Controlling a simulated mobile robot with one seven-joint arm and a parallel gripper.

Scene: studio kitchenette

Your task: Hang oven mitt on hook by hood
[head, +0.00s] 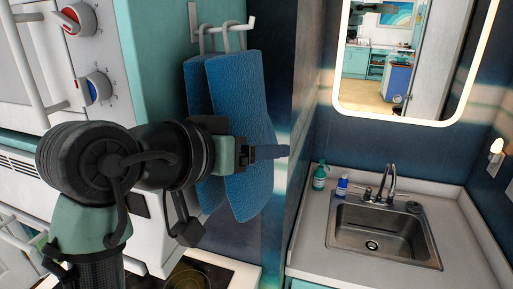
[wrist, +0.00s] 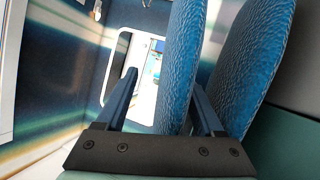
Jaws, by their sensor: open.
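Two blue textured oven mitts hang side by side in the head view, a front one (head: 243,95) and a back one (head: 195,100). Their pale loops (head: 228,32) are over the white wall hook (head: 250,24). My gripper (head: 284,151) is at the front mitt's lower half, with a finger across its face. In the wrist view my gripper (wrist: 164,80) is open. One mitt (wrist: 181,50) lies between its fingers, close to the right finger. The other mitt (wrist: 256,60) is beyond that finger.
A white oven (head: 80,50) with knobs and a handle is on the left. A stove top (head: 195,275) lies below my gripper. A counter (head: 310,240) with a sink (head: 385,228) and small bottles (head: 320,176) is on the right. A dark wall (head: 285,60) stands behind the mitts.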

